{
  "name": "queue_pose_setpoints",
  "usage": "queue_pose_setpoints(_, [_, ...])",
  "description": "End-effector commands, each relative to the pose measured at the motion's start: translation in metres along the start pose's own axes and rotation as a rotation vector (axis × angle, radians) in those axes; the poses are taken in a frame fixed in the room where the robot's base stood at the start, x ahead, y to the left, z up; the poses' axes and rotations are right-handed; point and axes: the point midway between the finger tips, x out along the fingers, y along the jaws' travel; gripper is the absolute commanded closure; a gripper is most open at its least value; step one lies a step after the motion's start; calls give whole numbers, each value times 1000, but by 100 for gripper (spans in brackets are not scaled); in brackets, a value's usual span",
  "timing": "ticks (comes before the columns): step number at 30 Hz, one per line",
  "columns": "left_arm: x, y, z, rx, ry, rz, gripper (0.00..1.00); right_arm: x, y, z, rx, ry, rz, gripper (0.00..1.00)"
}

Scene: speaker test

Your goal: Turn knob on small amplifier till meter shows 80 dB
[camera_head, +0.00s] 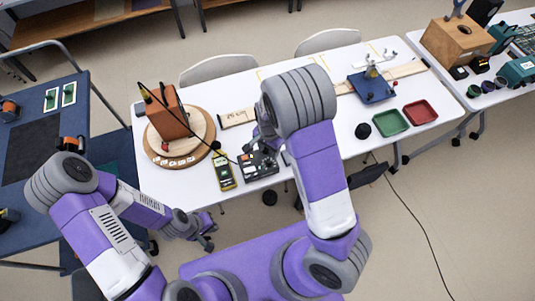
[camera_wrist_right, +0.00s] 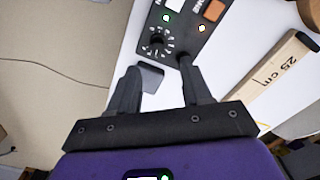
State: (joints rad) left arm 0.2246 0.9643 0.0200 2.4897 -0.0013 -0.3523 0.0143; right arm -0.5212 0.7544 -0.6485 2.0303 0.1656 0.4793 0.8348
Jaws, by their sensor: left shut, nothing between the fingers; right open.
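The small amplifier (camera_head: 258,167) is a dark box near the front edge of the white table. In the right wrist view, its panel (camera_wrist_right: 200,42) shows a dark round knob (camera_wrist_right: 159,43) with white scale marks, a green light and an orange switch. My right gripper (camera_wrist_right: 160,70) is open, its fingertips just short of the knob and apart from it. My left gripper (camera_head: 207,236) is shut and empty, off the table's front edge.
A brown speaker box (camera_head: 168,118) stands on a round wooden board (camera_head: 160,153) at left. A wooden bar marked 25 cm (camera_head: 237,118) lies behind the amplifier. Green (camera_head: 390,123) and red (camera_head: 420,112) trays are at right. A black cable runs from the speaker toward the amplifier.

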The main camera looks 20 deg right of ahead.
Motion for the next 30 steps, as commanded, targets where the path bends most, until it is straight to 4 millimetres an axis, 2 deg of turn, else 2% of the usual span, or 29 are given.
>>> queue_pose_setpoints(6, [10,-4,0,0,-2,0,100,37,1,0,1,-2,4,51])
queue_pose_setpoints(12, [14,-6,0,0,-2,0,100,64,0,0,-2,-1,1,51])
queue_pose_setpoints(16, [16,-6,0,0,-2,0,100,71,1,0,-1,-1,1,51])
queue_pose_setpoints(24, [15,-6,0,0,-1,0,100,72,0,0,-2,0,0,51])
queue_pose_setpoints(26, [15,-6,0,0,-1,0,100,72,0,0,-2,0,0,59])
queue_pose_setpoints(30, [15,-6,0,0,-1,0,100,72,0,0,-2,0,0,80])
